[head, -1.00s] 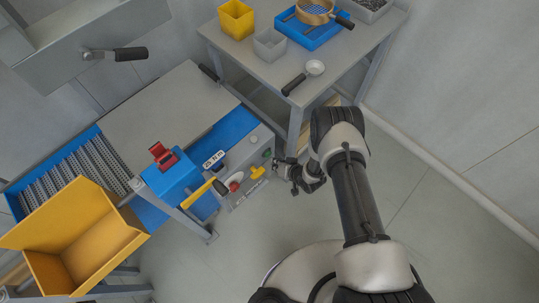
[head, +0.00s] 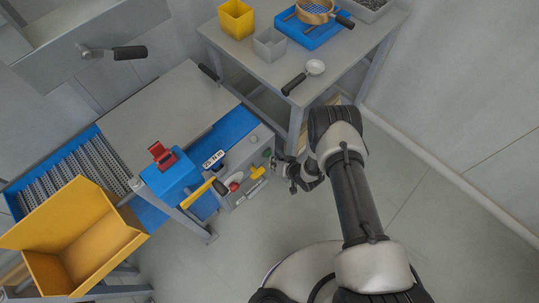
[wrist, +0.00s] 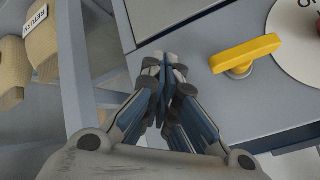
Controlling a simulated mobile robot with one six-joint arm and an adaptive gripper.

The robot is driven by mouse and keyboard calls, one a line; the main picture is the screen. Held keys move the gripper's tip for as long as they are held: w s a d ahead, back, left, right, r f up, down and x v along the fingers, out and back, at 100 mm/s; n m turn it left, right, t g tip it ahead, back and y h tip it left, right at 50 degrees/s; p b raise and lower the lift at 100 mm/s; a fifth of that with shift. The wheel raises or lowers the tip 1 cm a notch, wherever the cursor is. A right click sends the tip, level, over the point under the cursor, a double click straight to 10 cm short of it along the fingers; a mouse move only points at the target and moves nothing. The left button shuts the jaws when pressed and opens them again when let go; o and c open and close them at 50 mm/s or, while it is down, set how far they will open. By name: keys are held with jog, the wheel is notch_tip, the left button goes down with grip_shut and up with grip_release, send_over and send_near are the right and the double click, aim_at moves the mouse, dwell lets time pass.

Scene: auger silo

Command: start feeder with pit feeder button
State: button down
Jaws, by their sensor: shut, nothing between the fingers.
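The grey control panel (head: 240,166) on the near end of the blue feeder carries a small green button (head: 267,153), a yellow rotary switch (head: 257,173) and a red button (head: 234,186). My gripper (head: 274,164) is shut and empty, with its fingertips at the panel's right edge, right beside the green button. In the wrist view my shut fingertips (wrist: 169,66) are in front of the panel, left of the yellow switch (wrist: 245,54). The green button does not show there; the fingers hide that spot. I cannot tell whether they touch it.
A yellow hopper (head: 85,240) is at lower left. A yellow-handled lever (head: 199,192) sticks out by the panel. Floor at right is clear.

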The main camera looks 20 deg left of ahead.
jog(key=shift+w+a, duration=0.2)
jog(key=shift+a, duration=0.3)
dwell(0.5)
jog(key=shift+d, duration=0.1)
dwell(0.5)
jog(key=shift+s+d, duration=0.4)
jog(key=shift+d, duration=0.4)
jog(key=shift+d, duration=0.1)
jog(key=d, duration=0.1)
jog(key=s+d+p, duration=0.1)
jog(key=d, duration=0.1)
jog(key=s+d, duration=0.1)
jog(key=shift+d, duration=0.2)
jog(key=shift+w, duration=0.1)
